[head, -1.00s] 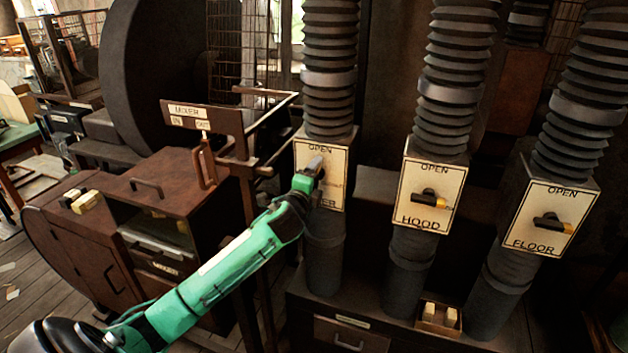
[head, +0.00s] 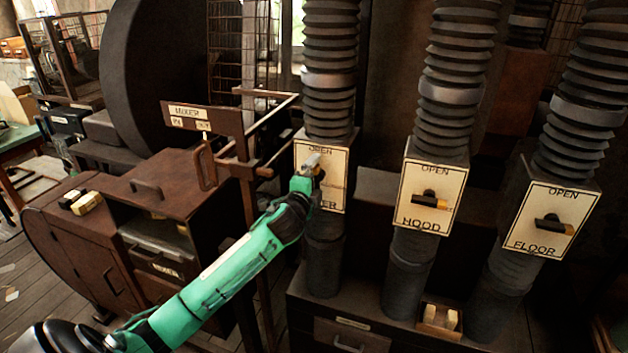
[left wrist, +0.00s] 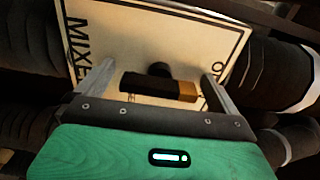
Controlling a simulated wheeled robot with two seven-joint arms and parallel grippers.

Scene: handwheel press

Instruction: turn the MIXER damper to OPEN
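The MIXER damper plate (head: 334,196) is on the left duct; my left gripper (head: 314,165) is in front of it and hides its lever in the head view. In the left wrist view, the dark lever (left wrist: 152,87) with a yellow tip lies between the two spread fingers of my left gripper (left wrist: 157,85). One finger is near each end of the lever, with small gaps showing. The yellow tip points toward the OPEN edge of the plate, away from the MIXER lettering. Contact cannot be told. My right gripper is not in view.
The HOOD plate (head: 447,180) and FLOOR plate (head: 570,205) stand to the right, their levers' yellow tips pointing right. A brown cabinet (head: 165,185) stands at left.

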